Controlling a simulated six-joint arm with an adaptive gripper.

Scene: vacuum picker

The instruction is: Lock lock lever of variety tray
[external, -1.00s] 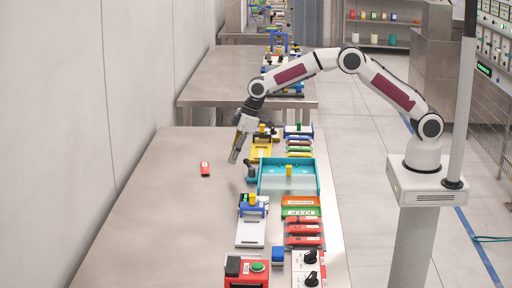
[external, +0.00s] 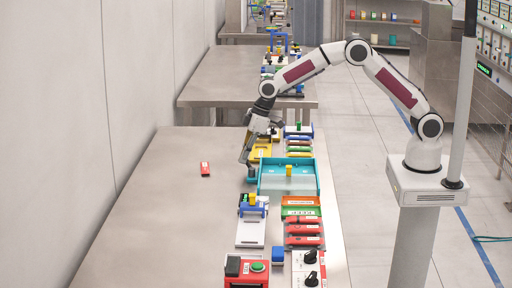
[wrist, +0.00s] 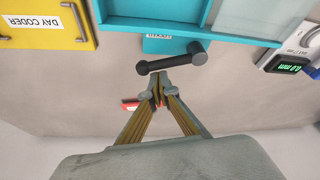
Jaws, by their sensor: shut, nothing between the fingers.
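The teal tray (external: 290,190) lies on the table with a yellow block in it; its wall also shows at the top of the wrist view (wrist: 150,25). A dark grey lever (wrist: 170,62) juts out beside the tray's near wall in the wrist view, its round pivot at its right end and its free end at the left. A small teal tab with a label lies behind it. My gripper (wrist: 158,82) is shut and empty, its fingertips close to the lever's free end; I cannot tell whether they touch. In the external view my gripper (external: 244,163) is left of the tray and partly covers the lever.
A yellow day coder (wrist: 45,25) lies left of the tray in the wrist view. A device with a green display (wrist: 288,68) is at the right. A red block (external: 205,169) lies alone on the otherwise clear left side of the table. Several other devices line the right side.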

